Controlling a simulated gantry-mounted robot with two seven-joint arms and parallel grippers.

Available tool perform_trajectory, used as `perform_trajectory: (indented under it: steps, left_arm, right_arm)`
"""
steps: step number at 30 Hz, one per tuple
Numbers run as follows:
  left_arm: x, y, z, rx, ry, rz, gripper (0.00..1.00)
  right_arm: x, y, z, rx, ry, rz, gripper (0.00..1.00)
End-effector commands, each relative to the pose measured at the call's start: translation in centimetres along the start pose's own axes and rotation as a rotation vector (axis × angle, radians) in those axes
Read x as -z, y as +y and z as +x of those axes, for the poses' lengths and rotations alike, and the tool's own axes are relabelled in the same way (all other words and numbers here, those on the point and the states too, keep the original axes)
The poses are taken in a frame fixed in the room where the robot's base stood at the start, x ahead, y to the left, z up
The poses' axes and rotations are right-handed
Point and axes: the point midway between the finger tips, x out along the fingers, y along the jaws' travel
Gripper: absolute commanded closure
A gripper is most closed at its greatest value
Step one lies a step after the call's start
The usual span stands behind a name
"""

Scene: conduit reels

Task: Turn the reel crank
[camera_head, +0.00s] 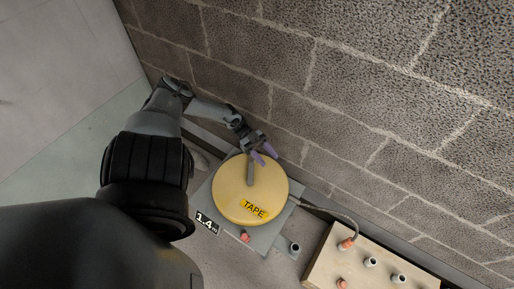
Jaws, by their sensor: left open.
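The reel (264,187) is a round yellow disc marked TAPE, on a grey base plate (262,242) close to the block wall. A short grey crank bar (250,174) shows on the upper part of its face. My left gripper (264,156), with purple fingertips, is open at the reel's upper edge, just beside the crank's upper end. I cannot tell whether a finger touches the crank or the reel. My right gripper does not show.
A label reading 1.4 (207,222) lies left of the plate. A grey cable (333,213) runs from the reel's right side to a beige box (325,264) with several round fittings at the lower right. The block wall (350,95) closes off the area behind the reel.

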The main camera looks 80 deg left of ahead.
Motion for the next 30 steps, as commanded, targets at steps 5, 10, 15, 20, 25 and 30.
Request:
perform_trajectory:
  steps: [5, 10, 15, 20, 25, 30]
  left_arm:
    - [1.4, -0.2, 1.9, -0.004, 0.009, -0.002, 0.51]
    - [1.6, -0.4, 2.6, -0.003, 0.008, -0.002, 0.51]
    - [1.6, -0.4, 2.6, -0.003, 0.007, -0.002, 0.51]
    - [1.6, -0.4, 2.6, -0.003, 0.007, -0.002, 0.55]
    - [1.3, -0.3, 3.5, 0.014, 0.005, 0.015, 0.81]
    - [0.4, -0.3, 6.7, 0.086, -0.002, 0.094, 1.0]
  right_arm:
    - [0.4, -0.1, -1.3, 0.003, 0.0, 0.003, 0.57]
    - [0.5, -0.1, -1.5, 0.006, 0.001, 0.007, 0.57]
    - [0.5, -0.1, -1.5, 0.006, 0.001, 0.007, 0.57]
    - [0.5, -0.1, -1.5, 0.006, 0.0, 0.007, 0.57]
    - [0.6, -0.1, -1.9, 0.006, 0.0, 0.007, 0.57]
    - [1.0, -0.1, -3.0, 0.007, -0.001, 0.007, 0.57]
